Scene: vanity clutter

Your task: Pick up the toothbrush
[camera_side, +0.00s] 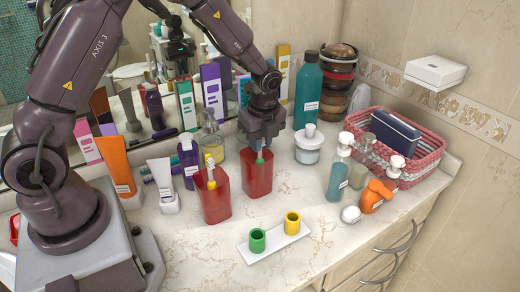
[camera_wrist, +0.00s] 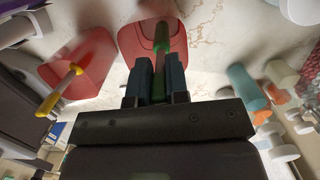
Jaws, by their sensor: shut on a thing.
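A green toothbrush (camera_side: 260,157) stands in the right red cup (camera_side: 257,179). My gripper (camera_side: 261,143) is above this cup, pointing down, and is shut on the toothbrush. In the wrist view the green toothbrush (camera_wrist: 158,78) runs between the two fingers of my gripper (camera_wrist: 157,75), with the red cup (camera_wrist: 133,37) beyond. Its lower end is inside the cup.
A glass bottle (camera_side: 211,143) and a white jar (camera_side: 308,150) stand close by. Pump bottles and a pink basket (camera_side: 427,148) are at right.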

